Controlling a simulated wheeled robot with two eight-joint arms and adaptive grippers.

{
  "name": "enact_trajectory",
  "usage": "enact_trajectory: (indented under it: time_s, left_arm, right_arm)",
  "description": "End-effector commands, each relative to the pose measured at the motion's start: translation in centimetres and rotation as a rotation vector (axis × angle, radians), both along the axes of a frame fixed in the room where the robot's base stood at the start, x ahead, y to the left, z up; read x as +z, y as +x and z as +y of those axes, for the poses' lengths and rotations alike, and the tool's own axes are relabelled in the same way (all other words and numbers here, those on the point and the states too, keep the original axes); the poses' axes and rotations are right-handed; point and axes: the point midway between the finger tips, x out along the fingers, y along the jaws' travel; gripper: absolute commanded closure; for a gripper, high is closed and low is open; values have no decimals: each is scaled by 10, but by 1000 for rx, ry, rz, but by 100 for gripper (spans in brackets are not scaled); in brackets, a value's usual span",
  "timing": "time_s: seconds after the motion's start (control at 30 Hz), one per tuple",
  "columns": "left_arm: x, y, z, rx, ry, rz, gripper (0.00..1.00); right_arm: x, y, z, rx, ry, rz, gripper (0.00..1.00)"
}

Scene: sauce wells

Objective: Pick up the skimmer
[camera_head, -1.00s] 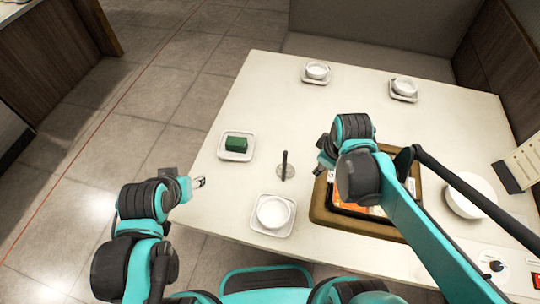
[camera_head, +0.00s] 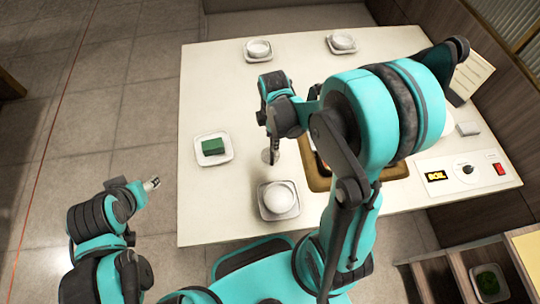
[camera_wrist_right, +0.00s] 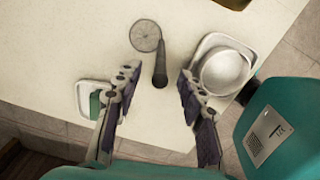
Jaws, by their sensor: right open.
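The skimmer's round mesh disc (camera_head: 268,156) is on the white table, between the green block's plate and the pot. In the head view its dark handle is largely hidden by my right gripper (camera_head: 272,143), which is above it. In the right wrist view the skimmer shows a round disc (camera_wrist_right: 146,36) and a dark handle (camera_wrist_right: 160,68). The handle appears between the spread fingers of my open right gripper (camera_wrist_right: 158,78), with gaps on both sides. My left gripper (camera_head: 151,183) is off the table's left edge, away from the skimmer; its jaw state is unclear.
A white bowl on a saucer (camera_head: 278,198) stands close in front of the skimmer. A green block (camera_head: 213,146) lies on a plate to the left. Two bowls (camera_head: 258,49) (camera_head: 342,41) stand at the back.

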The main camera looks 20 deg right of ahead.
Motion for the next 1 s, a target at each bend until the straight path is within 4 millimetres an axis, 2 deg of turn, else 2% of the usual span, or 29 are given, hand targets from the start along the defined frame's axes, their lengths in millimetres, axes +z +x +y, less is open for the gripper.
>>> enact_trajectory:
  time_s: [0.03,0.13,0.4,0.47,0.57,1.0]
  left_arm:
    - [-6,0,0,0,0,0,48]
    - [-9,0,0,0,0,0,48]
    - [-8,0,0,0,0,0,48]
    - [-8,0,0,0,0,0,48]
    - [-8,0,0,0,0,0,48]
    - [-7,0,0,0,0,0,48]
  right_arm:
    - [-11,1,0,0,0,0,60]
    - [-20,1,0,-1,0,0,60]
    - [-22,1,0,-1,0,-1,60]
    - [-22,1,0,-1,0,-1,73]
    - [-22,1,0,-1,0,-1,99]
    - [-19,1,0,-2,0,-1,100]
